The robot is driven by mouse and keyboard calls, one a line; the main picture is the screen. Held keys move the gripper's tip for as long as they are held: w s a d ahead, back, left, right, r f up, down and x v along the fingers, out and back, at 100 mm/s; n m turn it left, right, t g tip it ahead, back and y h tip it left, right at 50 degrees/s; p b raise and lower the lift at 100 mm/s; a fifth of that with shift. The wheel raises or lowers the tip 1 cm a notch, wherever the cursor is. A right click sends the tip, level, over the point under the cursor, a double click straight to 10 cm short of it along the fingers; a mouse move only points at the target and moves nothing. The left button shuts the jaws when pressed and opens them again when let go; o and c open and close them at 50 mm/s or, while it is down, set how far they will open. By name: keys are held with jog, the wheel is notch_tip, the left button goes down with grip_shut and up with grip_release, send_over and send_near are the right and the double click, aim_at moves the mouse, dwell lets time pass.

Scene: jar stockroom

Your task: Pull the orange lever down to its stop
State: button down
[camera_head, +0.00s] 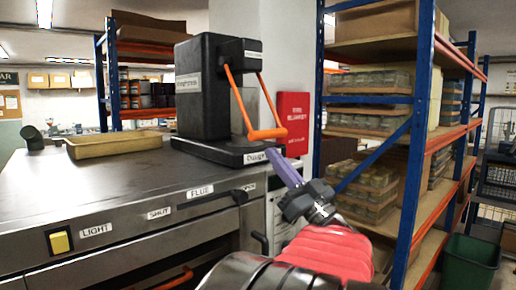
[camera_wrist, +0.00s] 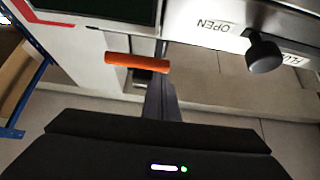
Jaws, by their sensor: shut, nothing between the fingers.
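The orange lever (camera_head: 266,134) is a U-shaped bar on the front of the black machine (camera_head: 205,85). Its two arms slant down to a crossbar held above the machine's base. My gripper (camera_head: 273,156) is shut and empty; its purple fingers point up and left, just below the crossbar's right part. I cannot tell from the head view whether they touch it. In the wrist view my dark gripper fingers (camera_wrist: 163,50) reach up the middle, with an orange bar (camera_wrist: 137,62) crossing at their left; I cannot tell for sure whether this is the lever.
The metal counter (camera_head: 110,185) bears a shallow tan tray (camera_head: 115,144). A black flue knob shows in the wrist view (camera_wrist: 265,53). A red box (camera_head: 293,118) is on the wall behind. A blue and orange rack (camera_head: 410,170) of jars stands close on the right.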

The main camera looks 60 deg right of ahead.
jog(key=f, duration=0.5)
jog(key=shift+w+d+f, duration=0.15)
jog(key=shift+w+f, duration=0.25)
jog(key=shift+r, duration=0.1)
